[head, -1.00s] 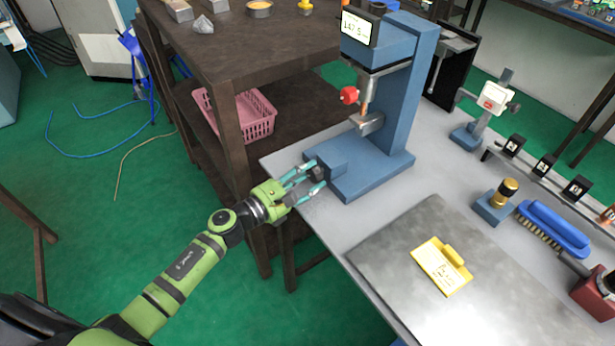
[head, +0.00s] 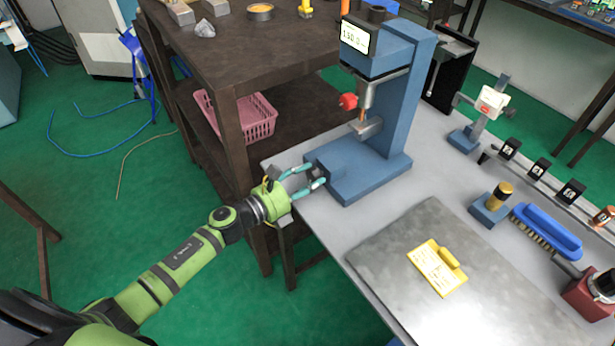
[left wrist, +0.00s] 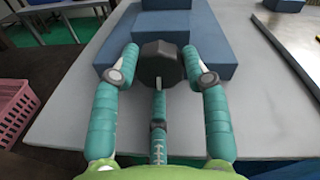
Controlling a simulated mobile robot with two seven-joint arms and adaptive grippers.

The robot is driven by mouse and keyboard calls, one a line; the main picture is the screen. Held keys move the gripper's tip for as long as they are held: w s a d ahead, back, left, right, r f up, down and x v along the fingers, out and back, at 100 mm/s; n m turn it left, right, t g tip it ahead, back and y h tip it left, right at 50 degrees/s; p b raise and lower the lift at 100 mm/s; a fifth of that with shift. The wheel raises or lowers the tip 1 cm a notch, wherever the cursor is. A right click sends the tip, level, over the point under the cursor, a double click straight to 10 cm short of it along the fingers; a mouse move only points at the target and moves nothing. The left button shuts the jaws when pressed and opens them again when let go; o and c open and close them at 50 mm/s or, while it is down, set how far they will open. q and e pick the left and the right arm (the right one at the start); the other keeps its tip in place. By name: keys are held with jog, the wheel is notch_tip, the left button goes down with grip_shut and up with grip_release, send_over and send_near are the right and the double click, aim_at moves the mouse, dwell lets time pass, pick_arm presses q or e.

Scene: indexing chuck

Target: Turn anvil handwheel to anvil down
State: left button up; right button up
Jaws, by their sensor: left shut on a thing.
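The blue press-like stand (head: 392,110) stands on the grey bench with a lit display (head: 355,38) on its head. Its small metal anvil (head: 366,128) sits under the spindle, and a copper-coloured piece is between them. The anvil handwheel, a dark faceted knob (left wrist: 160,66), sticks out from the front of the blue base. My left gripper (head: 312,178) is shut on this handwheel, one teal finger at each side in the left wrist view (left wrist: 160,54). In the head view the fingers mostly hide the wheel. My right gripper is out of view.
A red knob (head: 348,101) is on the stand's side. A grey plate (head: 390,260) with a yellow tag (head: 437,268) lies at the bench front. A blue brush (head: 548,232) and a brass-topped block (head: 492,203) are to the right. A brown shelf with a pink basket (head: 257,118) stands left.

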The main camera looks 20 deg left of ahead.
pick_arm(q)
jog(key=n, duration=0.2)
jog(key=n+p, duration=0.1)
jog(key=n, duration=0.1)
jog(key=shift+s+f+g, duration=0.1)
jog(key=shift+f+g, duration=0.1)
jog(key=shift+g, duration=0.1)
jog(key=n, duration=0.2)
jog(key=n+p, duration=0.1)
jog(key=n, duration=0.1)
jog(key=shift+n+g+h, duration=0.3)
jog(key=n, duration=0.4)
jog(key=shift+h+p, duration=0.3)
jog(key=shift+p, duration=0.1)
jog(key=n, duration=0.4)
jog(key=shift+h, duration=0.3)
jog(key=n, duration=0.6)
jog(key=n+h, duration=0.1)
jog(key=n, duration=0.2)
jog(key=shift+w+a+b, duration=0.1)
jog(key=shift+w+b, duration=0.1)
jog(key=shift+b, duration=0.2)
jog(key=n+b, duration=0.1)
jog(key=n, duration=0.4)
jog(key=shift+r, duration=0.1)
jog(key=shift+w+r+n+t, duration=0.1)
jog(key=shift+n+t, duration=0.3)
jog(key=shift+n, duration=1.7)
jog(key=shift+a+r, duration=0.1)
